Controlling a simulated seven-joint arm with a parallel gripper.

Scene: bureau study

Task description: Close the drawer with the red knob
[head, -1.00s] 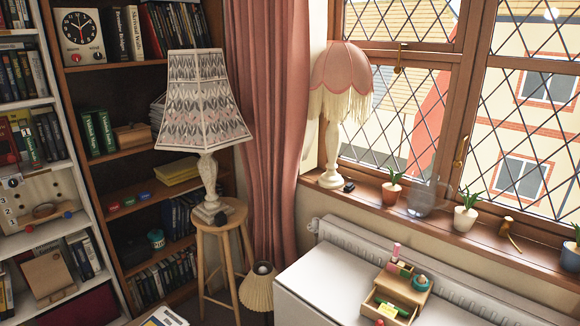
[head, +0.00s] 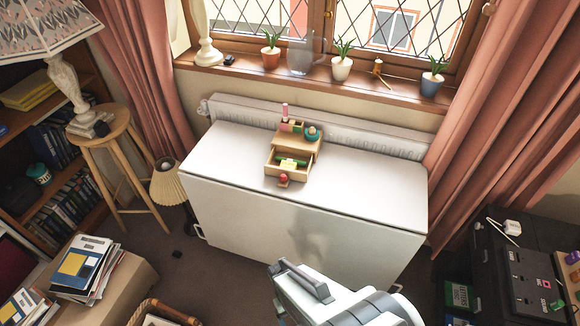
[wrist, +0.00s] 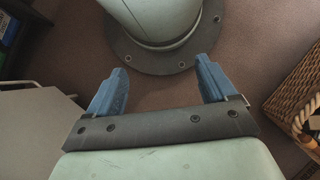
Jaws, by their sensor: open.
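A small wooden drawer box (head: 310,146) stands on the white table (head: 374,185) below the window. Its drawer (head: 287,165) is pulled open toward the front and holds a yellow item and something green. The red knob (head: 283,178) is at the drawer's front. My gripper (wrist: 158,85) is open and empty in the wrist view, its two blue fingers apart above the brown floor. In the head view my arm is in front of the table, well short of the drawer; the fingers cannot be made out there.
Pink and teal items (head: 311,133) sit on top of the drawer box. The white table is otherwise clear. A radiator (head: 363,133) and a sill with potted plants are behind it. A wicker basket (wrist: 297,97) is at right in the wrist view.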

